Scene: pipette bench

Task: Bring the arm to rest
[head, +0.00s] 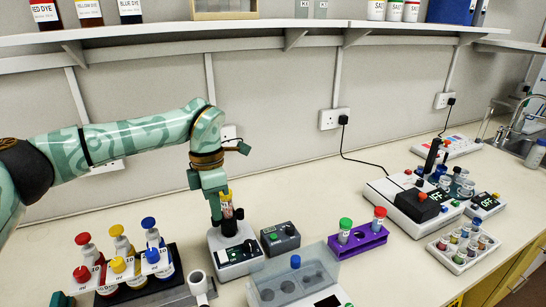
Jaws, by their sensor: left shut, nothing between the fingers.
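My left arm comes in from the left and bends down at the wrist over the bench. My left gripper (217,222) points down and is shut with nothing held. It is right beside a tube with an orange-yellow band (226,199), which stands upright in the dark top of a small white device (235,258). The gripper partly overlaps the tube and device in this view; I cannot tell whether they touch.
Dye bottles with red, yellow and blue caps (148,223) stand on a dark tray at lower left. A grey box (280,238), a clear bin (292,283) and a purple rack (358,242) stand to the right. A shelf (180,32) runs above.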

